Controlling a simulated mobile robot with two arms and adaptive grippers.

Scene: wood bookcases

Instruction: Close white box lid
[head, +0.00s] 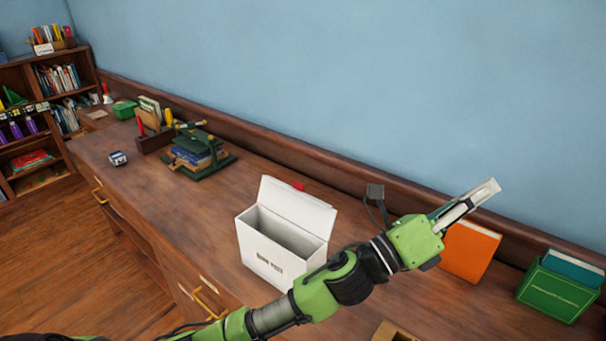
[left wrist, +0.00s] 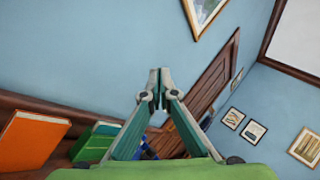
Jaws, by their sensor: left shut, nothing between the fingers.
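The white box (head: 270,262) stands upright on the wooden counter in the head view. Its lid (head: 298,208) is raised at the back, and the grey inside shows. My left arm crosses in front of the box's right front corner. My left gripper (head: 492,187) is to the right of the box and higher in the picture, in front of the blue wall. It is shut and empty, pointing away from the box. In the left wrist view its fingertips (left wrist: 159,75) meet. The box is not in the left wrist view. My right gripper is not in view.
On the wooden counter (head: 210,200), an orange book (head: 468,252) and a green bin (head: 556,292) stand right of the box. Books on a green stand (head: 205,165) lie to its left. The counter left of the box is partly clear.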

